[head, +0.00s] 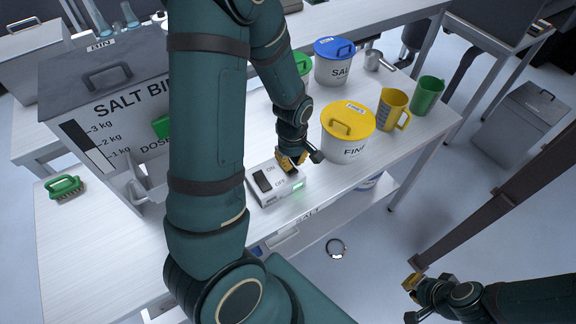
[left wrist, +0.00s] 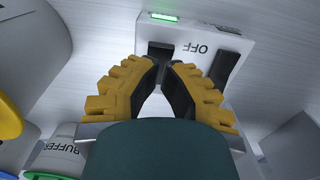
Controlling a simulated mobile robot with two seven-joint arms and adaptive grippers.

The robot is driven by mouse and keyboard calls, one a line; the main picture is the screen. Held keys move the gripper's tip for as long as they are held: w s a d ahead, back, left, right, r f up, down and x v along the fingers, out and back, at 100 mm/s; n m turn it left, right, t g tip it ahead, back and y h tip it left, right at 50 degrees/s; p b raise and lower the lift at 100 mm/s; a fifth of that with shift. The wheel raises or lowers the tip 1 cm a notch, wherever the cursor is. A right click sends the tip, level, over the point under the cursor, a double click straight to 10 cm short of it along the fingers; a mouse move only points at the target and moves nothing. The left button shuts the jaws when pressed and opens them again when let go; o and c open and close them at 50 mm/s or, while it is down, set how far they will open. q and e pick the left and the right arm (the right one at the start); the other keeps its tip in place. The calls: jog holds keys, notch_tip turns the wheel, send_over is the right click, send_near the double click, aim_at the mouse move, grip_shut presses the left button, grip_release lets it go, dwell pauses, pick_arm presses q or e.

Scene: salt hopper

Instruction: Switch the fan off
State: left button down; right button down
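A pale switch box (head: 270,199) sits near the table's front edge, with ON and OFF lettering. A dark rocker (head: 263,180) lies left of the lettering; it also shows in the left wrist view (left wrist: 226,70). A green light is lit on the box (head: 299,186), also in the left wrist view (left wrist: 165,16). My left gripper (head: 291,162) is over the box's right part. In the left wrist view its fingertips (left wrist: 167,68) nearly meet, in front of a second dark switch (left wrist: 160,53); contact is unclear. My right gripper (head: 412,284) is away over the floor. I cannot identify the fan.
A yellow-lidded tub (head: 345,142) stands close right of the left gripper. A yellow jug (head: 392,108), green cup (head: 427,95) and blue-lidded tub (head: 333,68) stand behind.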

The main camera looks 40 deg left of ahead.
aim_at(292, 170)
pick_arm(q)
jog(key=shift+f+b, duration=1.5)
jog(key=shift+f, duration=0.3)
dwell(1.4)
jog(key=shift+r, duration=0.1)
notch_tip(292, 170, up, 5)
jog(key=p, duration=0.4)
jog(key=shift+f, duration=0.2)
jog(key=shift+r+p, duration=1.15)
jog(key=shift+r, duration=0.05)
jog(key=shift+f, duration=0.1)
